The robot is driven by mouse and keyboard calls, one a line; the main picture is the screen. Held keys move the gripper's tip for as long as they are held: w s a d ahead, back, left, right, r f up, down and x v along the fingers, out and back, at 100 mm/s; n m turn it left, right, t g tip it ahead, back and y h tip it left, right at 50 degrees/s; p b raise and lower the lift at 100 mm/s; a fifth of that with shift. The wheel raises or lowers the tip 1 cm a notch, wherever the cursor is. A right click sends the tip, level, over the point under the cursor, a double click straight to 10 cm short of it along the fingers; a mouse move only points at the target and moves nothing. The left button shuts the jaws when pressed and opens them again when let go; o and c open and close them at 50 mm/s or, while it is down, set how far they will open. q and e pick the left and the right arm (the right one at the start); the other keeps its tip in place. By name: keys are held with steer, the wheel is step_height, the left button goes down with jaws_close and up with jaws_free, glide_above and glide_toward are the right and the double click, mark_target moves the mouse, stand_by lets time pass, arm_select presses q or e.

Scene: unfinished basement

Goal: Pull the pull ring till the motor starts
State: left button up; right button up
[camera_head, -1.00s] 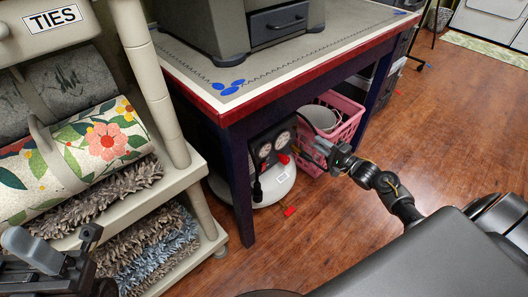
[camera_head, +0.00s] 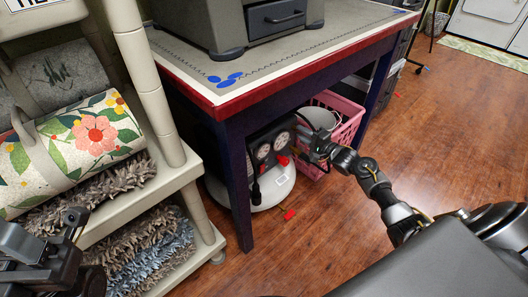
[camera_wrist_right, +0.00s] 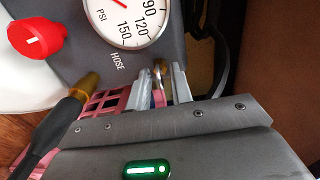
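The compressor under the table has a white tank (camera_head: 270,187) and a dark panel (camera_head: 258,138) with two gauges and red knobs. My right gripper (camera_head: 314,150) is at the panel's right side. In the right wrist view, my right gripper's fingers (camera_wrist_right: 165,85) stand close together, one on each side of a small brass-coloured piece (camera_wrist_right: 161,70) below a gauge (camera_wrist_right: 127,17). It looks like the pull ring and the fingers seem shut on it; its full shape is hidden. My left gripper (camera_head: 45,228) is open and empty at the lower left.
The table (camera_head: 300,75) overhangs the compressor, with a dark leg (camera_head: 238,185) in front of it. A pink basket (camera_head: 348,128) stands close behind my right gripper. A black hose with a brass fitting (camera_wrist_right: 85,85) hangs nearby. A shelf (camera_head: 185,165) with rugs is left. Wooden floor is clear right.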

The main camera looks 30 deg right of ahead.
jaws_close()
steer(key=shift+s+f+p, duration=0.1)
steer(key=shift+s+p, duration=0.05)
steer(key=shift+p, duration=0.15)
steer(key=shift+s+d, duration=0.2)
steer(key=shift+s, duration=0.1)
steer(key=shift+s+p, duration=0.2)
steer(key=shift+p, duration=0.3)
stand_by(0.5)
stand_by(0.3)
